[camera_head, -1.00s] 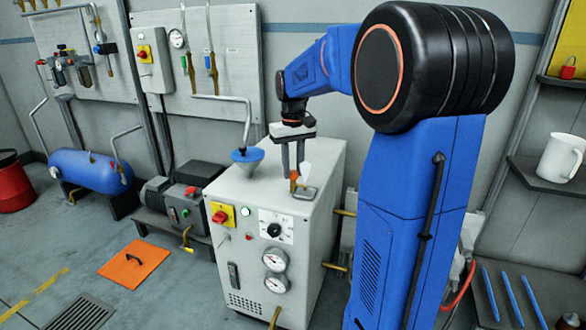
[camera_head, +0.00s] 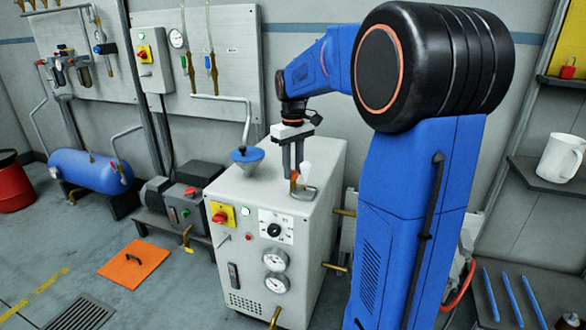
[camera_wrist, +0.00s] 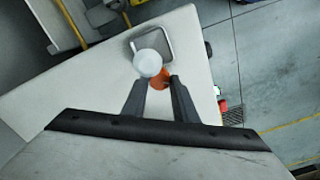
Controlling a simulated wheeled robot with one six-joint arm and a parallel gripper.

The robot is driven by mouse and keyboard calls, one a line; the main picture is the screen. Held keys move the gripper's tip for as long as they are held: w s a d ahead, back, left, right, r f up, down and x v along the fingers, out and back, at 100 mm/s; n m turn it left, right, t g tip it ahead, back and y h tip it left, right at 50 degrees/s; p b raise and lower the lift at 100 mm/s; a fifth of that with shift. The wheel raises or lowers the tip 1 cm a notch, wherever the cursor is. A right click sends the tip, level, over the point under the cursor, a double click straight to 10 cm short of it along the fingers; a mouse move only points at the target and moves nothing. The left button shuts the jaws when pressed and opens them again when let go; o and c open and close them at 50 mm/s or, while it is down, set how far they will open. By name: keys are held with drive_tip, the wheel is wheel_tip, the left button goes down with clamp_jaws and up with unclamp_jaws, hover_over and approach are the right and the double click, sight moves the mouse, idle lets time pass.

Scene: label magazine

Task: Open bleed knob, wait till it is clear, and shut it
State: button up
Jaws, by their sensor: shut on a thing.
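The bleed knob (camera_head: 293,186) is a small orange piece on top of the pale grey cabinet (camera_head: 322,165). It also shows as an orange patch in the wrist view (camera_wrist: 161,78). My gripper (camera_head: 296,174) points down from above and is shut on the knob; its fingers (camera_wrist: 158,85) sit either side of it and partly hide it. A small whitish clear cup (camera_head: 306,171) stands right beside the knob, over a grey tray-like frame (camera_head: 306,193); it shows as a pale disc in the wrist view (camera_wrist: 148,63). I cannot tell whether liquid or bubbles are in it.
The cabinet front carries a red switch (camera_head: 219,216), a dial (camera_head: 274,230) and gauges (camera_head: 275,260). The rest of the cabinet top is clear.

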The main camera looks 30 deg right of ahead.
sight(293, 172)
drive_tip(key=o, duration=1.1)
drive_tip(key=shift+c, duration=0.2)
drive_tip(key=shift+r, duration=0.15)
wheel_tip(293, 172, up, 17)
drive_tip(key=s+a+f+t, duration=0.1)
drive_tip(key=s+a+f, duration=0.35)
drive_tip(key=s, duration=0.25)
drive_tip(key=s+a+f+t, duration=0.1)
drive_tip(key=s+a+f, duration=0.2)
drive_tip(key=s+a, duration=0.3)
drive_tip(key=s+a+f+m+t, duration=0.1)
drive_tip(key=s+a+f, duration=0.3)
drive_tip(key=s+f, duration=1)
drive_tip(key=shift+s+f+m+t, duration=0.3)
drive_tip(key=shift+s+f+t, duration=0.05)
drive_tip(key=shift+s+t, duration=0.55)
